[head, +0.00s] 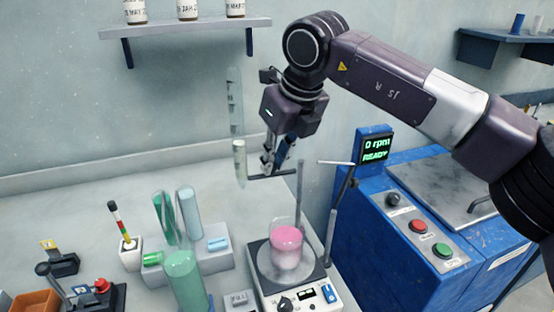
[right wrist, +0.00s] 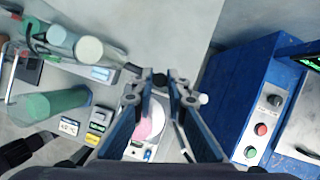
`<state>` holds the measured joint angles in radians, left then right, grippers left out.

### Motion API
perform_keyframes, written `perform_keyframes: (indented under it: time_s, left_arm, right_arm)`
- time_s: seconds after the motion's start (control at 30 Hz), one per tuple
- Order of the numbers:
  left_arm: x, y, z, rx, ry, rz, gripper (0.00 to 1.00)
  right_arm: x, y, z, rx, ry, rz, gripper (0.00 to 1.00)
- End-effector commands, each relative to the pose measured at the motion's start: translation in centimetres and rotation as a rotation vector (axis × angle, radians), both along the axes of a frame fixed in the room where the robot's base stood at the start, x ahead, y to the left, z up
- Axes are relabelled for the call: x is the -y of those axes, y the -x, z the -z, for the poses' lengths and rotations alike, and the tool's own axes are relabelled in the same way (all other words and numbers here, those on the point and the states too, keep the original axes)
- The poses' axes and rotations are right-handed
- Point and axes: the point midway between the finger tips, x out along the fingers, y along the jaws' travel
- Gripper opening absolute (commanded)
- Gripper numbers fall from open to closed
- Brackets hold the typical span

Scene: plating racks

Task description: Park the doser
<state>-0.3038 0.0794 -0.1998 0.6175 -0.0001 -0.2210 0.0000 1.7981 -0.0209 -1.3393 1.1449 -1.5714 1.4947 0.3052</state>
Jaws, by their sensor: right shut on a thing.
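The doser shows in the head view as a clear graduated tube (head: 235,100) with a pale greenish lower part (head: 240,160). It hangs upright, left of the beaker, near a thin dark horizontal arm (head: 284,177). My right gripper (head: 268,168) is at this arm, beside the tube. In the right wrist view its fingers (right wrist: 160,86) close around a small dark round piece (right wrist: 160,80), apparently the doser arm's handle; the exact contact is partly hidden. A beaker of pink liquid (head: 287,246) stands on a white stirrer (head: 268,283).
A rack block (head: 214,260) with green and pale cylinders stands left of the stirrer. A clamp rod (head: 334,225) rises at the stirrer's right. A blue machine (head: 400,230) with a "READY" display stands further right. The back left counter is clear.

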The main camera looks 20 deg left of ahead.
Motion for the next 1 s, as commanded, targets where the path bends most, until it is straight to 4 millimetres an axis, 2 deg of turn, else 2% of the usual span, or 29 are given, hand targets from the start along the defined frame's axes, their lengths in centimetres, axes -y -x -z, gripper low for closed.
perform_keyframes:
  time_s: [0.07,0.1,0.27,0.53,0.63,0.77,1.0]
  left_arm:
    - [0.0,0.0,0.0,0.000,0.000,0.000,0.40]
    - [0.0,0.0,0.0,0.000,0.000,0.000,0.40]
    - [0.0,-0.1,0.0,0.001,0.000,0.000,0.40]
    - [-0.2,-0.7,-0.1,0.010,-0.001,0.001,0.40]
    - [-0.2,-0.6,-0.1,0.009,-0.001,0.001,0.40]
    - [-0.1,-0.6,0.0,0.008,0.000,0.000,0.40]
    - [0.0,-0.5,0.0,0.007,0.000,0.000,0.40]
  right_arm:
    - [0.0,-0.1,-0.2,0.004,-0.005,0.003,0.00]
    - [0.0,-0.2,-0.2,0.004,-0.005,0.003,0.14]
    - [0.0,-0.1,-0.1,0.003,-0.003,0.002,0.31]
    - [0.0,0.0,-0.1,0.001,-0.002,0.001,0.31]
    - [0.2,0.1,-0.8,0.002,-0.003,0.001,0.31]
    - [0.8,0.5,-2.7,0.005,-0.004,0.002,0.31]
    - [2.4,1.8,-7.5,0.004,-0.005,0.002,0.31]
